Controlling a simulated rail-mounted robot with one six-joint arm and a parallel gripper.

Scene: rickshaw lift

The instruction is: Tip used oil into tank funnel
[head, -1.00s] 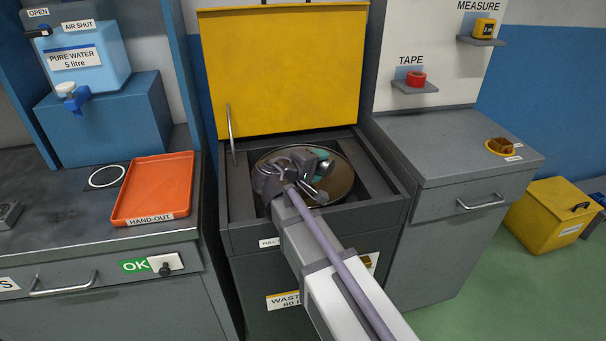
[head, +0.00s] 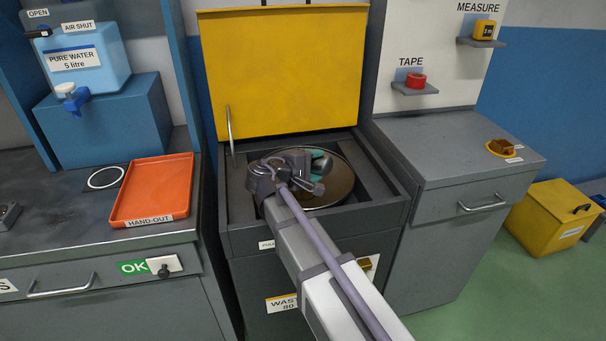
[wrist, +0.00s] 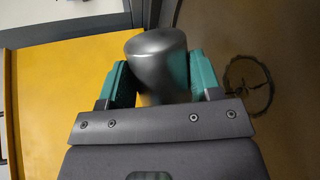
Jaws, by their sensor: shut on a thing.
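My gripper (wrist: 160,78) is shut on a smooth grey metal container (wrist: 156,48), with a teal pad on each side of it. In the head view my gripper (head: 321,161) is over the round brown funnel (head: 338,195) of the waste tank, largely hidden behind my wrist. The container cannot be made out clearly there, and its contents are hidden. In the wrist view the brown funnel surface (wrist: 295,75) lies beyond and to the right of the container, with a dark ring mark on it. No oil stream is visible.
The tank's yellow lid (head: 282,75) stands open behind the funnel. An orange hand-out tray (head: 155,188) is on the left counter, near a blue water container (head: 88,60). A grey cabinet (head: 450,150) stands right, with a yellow box (head: 550,215) on the floor beyond.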

